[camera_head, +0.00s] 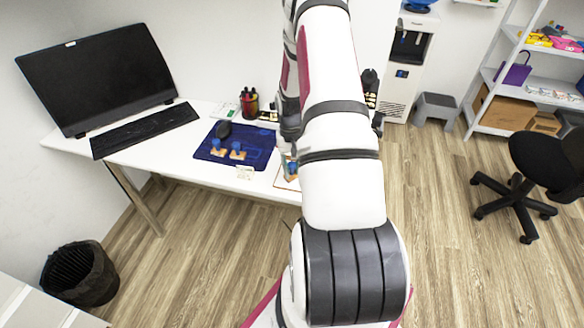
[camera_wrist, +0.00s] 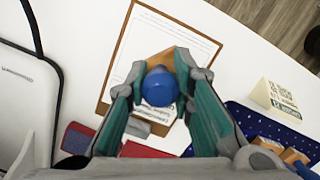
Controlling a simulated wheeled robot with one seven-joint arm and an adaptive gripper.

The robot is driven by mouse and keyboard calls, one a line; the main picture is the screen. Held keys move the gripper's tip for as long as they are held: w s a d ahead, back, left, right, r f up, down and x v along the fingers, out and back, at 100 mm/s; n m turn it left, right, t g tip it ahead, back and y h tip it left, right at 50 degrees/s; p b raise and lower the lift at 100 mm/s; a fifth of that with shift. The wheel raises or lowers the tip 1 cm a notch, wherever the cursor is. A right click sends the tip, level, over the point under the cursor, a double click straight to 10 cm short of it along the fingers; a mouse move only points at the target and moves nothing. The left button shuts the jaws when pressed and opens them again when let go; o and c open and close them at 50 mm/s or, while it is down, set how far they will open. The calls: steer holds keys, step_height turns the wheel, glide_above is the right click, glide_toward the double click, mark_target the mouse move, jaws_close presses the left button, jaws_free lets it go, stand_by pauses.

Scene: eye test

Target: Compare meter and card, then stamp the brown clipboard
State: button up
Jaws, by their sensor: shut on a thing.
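My gripper (camera_wrist: 160,72) is shut on a stamp with a round blue knob (camera_wrist: 159,87) and a wooden base. In the wrist view it is over the white paper of the brown clipboard (camera_wrist: 108,88); I cannot tell whether the base touches the paper. In the head view the clipboard (camera_head: 281,180) is at the table's front edge, partly hidden by my arm. A folded card (camera_wrist: 277,97) stands right of the clipboard, its print upside down and too small to read surely; it also shows in the head view (camera_head: 245,172). I cannot make out a meter.
Two more blue-knobbed stamps (camera_head: 217,148) (camera_head: 237,151) and a black mouse (camera_head: 223,130) are on a dark blue mat (camera_head: 262,143). A keyboard (camera_head: 145,130) and monitor (camera_head: 97,78) are left. A red pad (camera_wrist: 76,138) lies near the clipboard.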

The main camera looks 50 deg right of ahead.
steer(key=shift+r+p, duration=1.3)
steer(key=shift+r, duration=2.2)
steer(key=shift+a+f, duration=0.1)
